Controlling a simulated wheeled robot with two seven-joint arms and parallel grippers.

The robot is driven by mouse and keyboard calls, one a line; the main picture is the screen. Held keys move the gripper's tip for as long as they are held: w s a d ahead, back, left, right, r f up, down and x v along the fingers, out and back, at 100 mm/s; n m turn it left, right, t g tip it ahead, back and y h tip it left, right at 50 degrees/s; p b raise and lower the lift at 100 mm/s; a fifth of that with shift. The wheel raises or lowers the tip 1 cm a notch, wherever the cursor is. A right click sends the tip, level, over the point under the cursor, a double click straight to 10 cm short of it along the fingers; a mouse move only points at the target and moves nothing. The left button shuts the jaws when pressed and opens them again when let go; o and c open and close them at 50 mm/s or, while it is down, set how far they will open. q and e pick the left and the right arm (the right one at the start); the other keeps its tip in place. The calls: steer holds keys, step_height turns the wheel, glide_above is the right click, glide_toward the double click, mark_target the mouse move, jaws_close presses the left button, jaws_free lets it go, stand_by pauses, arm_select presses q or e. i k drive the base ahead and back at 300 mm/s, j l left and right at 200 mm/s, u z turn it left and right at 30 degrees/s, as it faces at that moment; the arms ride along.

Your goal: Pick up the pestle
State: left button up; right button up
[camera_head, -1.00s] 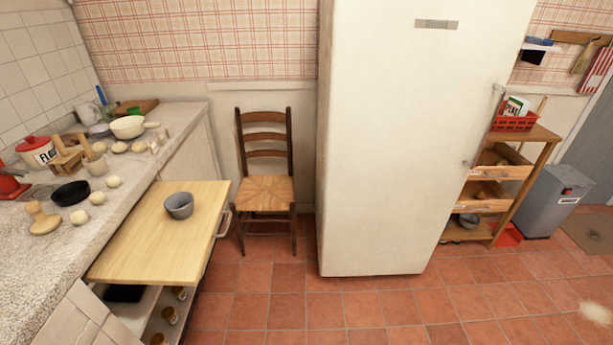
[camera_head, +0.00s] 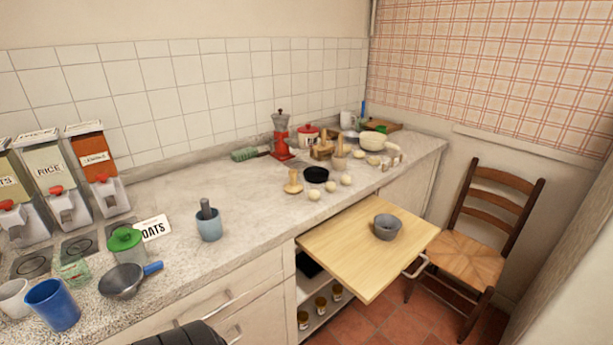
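A dark grey pestle (camera_head: 206,209) stands nearly upright in a small blue-grey mortar (camera_head: 209,229) on the stone counter. Only its upper part shows; its lower end is hidden inside the mortar. Neither of my grippers can be made out. A dark rounded piece of my own arm shows at the bottom edge, below the mortar.
A green-lidded jar (camera_head: 125,242), a sieve (camera_head: 124,281) and a blue cup (camera_head: 52,304) stand left of the mortar. Dispensers (camera_head: 48,180) stand behind. A grey bowl (camera_head: 387,227) sits on the pulled-out board (camera_head: 345,250).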

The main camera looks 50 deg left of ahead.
mark_target(204, 202)
steer(key=u, duration=2.35)
steer(key=l+z, duration=0.15)
steer(key=z, duration=1.15)
steer(key=u, duration=1.35)
